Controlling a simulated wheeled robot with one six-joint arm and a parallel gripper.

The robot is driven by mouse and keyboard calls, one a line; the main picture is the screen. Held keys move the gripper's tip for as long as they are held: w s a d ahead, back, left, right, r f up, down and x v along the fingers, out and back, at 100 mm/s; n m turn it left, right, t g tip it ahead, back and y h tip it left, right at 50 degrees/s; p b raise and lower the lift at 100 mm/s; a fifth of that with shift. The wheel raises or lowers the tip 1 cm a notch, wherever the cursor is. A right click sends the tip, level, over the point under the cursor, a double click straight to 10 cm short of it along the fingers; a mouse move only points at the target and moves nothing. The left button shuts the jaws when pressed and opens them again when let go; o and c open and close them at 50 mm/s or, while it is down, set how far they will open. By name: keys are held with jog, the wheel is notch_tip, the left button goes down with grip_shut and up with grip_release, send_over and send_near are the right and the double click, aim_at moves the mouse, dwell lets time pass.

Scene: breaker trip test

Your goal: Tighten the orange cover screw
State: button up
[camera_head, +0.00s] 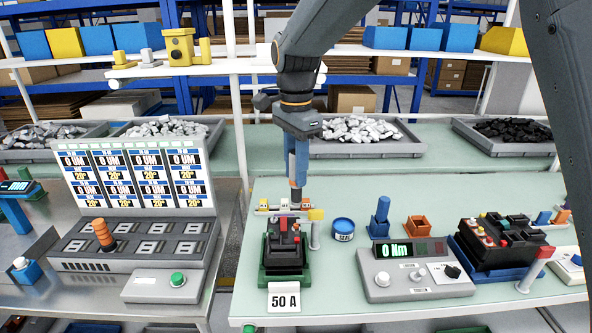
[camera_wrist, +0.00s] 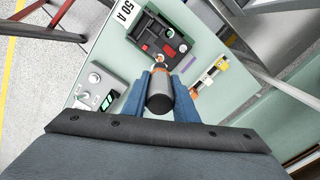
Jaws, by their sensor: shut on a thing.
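My gripper (camera_head: 298,178) points straight down above the 50 A breaker and is shut on a dark cylindrical driver (camera_wrist: 160,97). The blue fingers stand on both sides of the driver in the wrist view. The breaker (camera_head: 285,251) is black with red parts and sits in a green holder (camera_head: 287,280); it also shows in the wrist view (camera_wrist: 160,42). A small orange part (camera_wrist: 159,64), perhaps the cover screw or the driver's end, shows just beyond the driver. I cannot tell whether the driver touches the screw.
A torque meter (camera_head: 400,268) reading 0 Nm stands to the right of the breaker. A blue SEAL tin (camera_head: 343,229) and an orange holder (camera_head: 418,225) are nearby. A yellow-ended bar (camera_head: 315,214) on a post stands close to the breaker. A test panel (camera_head: 140,180) is at left.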

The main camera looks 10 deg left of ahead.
aim_at(295, 201)
jog(key=shift+s+r+p, duration=0.1)
jog(key=shift+p, duration=0.25)
jog(key=shift+f+b, duration=0.75)
jog(key=shift+f, duration=2.6)
jog(key=shift+p, duration=0.7)
jog(key=shift+f, duration=0.8)
dwell(1.3)
jog(key=shift+r+p, duration=2.6)
jog(key=shift+r, duration=0.4)
